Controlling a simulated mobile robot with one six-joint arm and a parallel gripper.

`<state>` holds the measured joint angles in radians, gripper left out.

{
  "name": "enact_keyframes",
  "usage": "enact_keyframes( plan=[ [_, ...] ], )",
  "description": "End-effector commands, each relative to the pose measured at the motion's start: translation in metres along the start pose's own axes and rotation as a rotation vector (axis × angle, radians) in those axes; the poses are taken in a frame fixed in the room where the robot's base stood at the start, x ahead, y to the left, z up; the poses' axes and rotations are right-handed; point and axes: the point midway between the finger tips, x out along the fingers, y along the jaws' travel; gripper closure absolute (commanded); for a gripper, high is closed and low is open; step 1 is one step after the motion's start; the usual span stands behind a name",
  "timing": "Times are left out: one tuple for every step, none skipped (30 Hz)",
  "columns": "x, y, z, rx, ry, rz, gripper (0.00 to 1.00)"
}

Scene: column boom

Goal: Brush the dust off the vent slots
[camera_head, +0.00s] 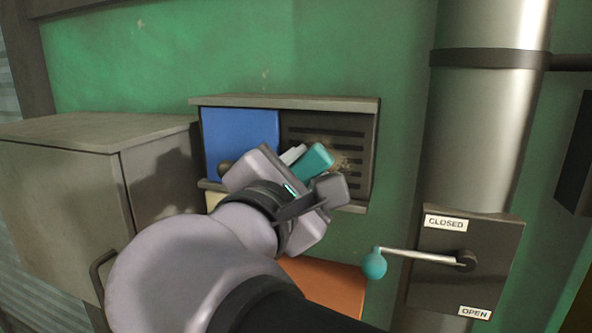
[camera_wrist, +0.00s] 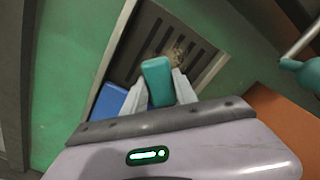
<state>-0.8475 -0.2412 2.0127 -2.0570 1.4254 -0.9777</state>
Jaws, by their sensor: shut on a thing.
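My gripper (camera_head: 306,168) is shut on a teal block-shaped thing (camera_head: 314,161), perhaps the brush's handle; no bristles show. In the wrist view the teal thing (camera_wrist: 157,80) stands between my two pale fingers (camera_wrist: 160,98). The vent slots (camera_head: 327,134) are dark horizontal slits in a grey panel, in the right half of a shallow wall box. They also show in the wrist view (camera_wrist: 162,35). Tan dust (camera_head: 344,160) lies on the slots' middle and right part, just beyond the teal thing. The dust (camera_wrist: 178,54) is partly hidden in the wrist view. Whether the teal thing touches the panel I cannot tell.
A blue panel (camera_head: 240,138) fills the box's left half. A grey cabinet (camera_head: 60,185) stands at the left. At the right, a thick metal pipe (camera_head: 487,130) and a lever with a teal knob (camera_head: 374,264) stand close by. An orange surface (camera_head: 325,285) lies below.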

Motion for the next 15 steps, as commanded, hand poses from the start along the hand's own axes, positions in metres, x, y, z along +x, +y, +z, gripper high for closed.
enact_keyframes(
  plan=[
    [0.0011,-0.0002,0.0001,0.0,-0.001,0.0,0.98],
    [0.0017,-0.0002,0.0001,0.0,-0.001,0.0,0.98],
    [0.0025,-0.0001,0.0,0.0,0.0,0.0,0.98],
    [0.003,0.0,-0.0001,0.0,0.0,0.0,0.98],
    [0.0036,0.0,-0.0001,0.0,0.0,0.001,0.98],
    [0.0044,0.0,-0.0002,0.0,0.0,0.001,0.98],
    [0.005,0.0,-0.0002,0.0,0.0,0.001,0.98],
    [0.0056,0.0,-0.0002,0.0,0.0,0.001,0.98],
    [0.0064,-0.0001,-0.0002,0.0,0.0,0.0,0.98],
    [0.007,-0.0001,-0.0001,0.0,0.0,0.0,0.98],
    [0.0076,-0.0002,-0.0001,0.0,0.0,0.0,0.98],
    [0.0085,-0.0002,-0.0001,0.0,0.0,0.0,0.98],
    [0.0091,-0.0002,-0.0001,0.0,0.0,0.0,0.98],
    [0.0098,-0.0002,-0.0001,-0.001,0.0,0.0,0.98],
    [0.0106,-0.0002,-0.0001,-0.001,0.0,0.0,0.98]
  ],
)
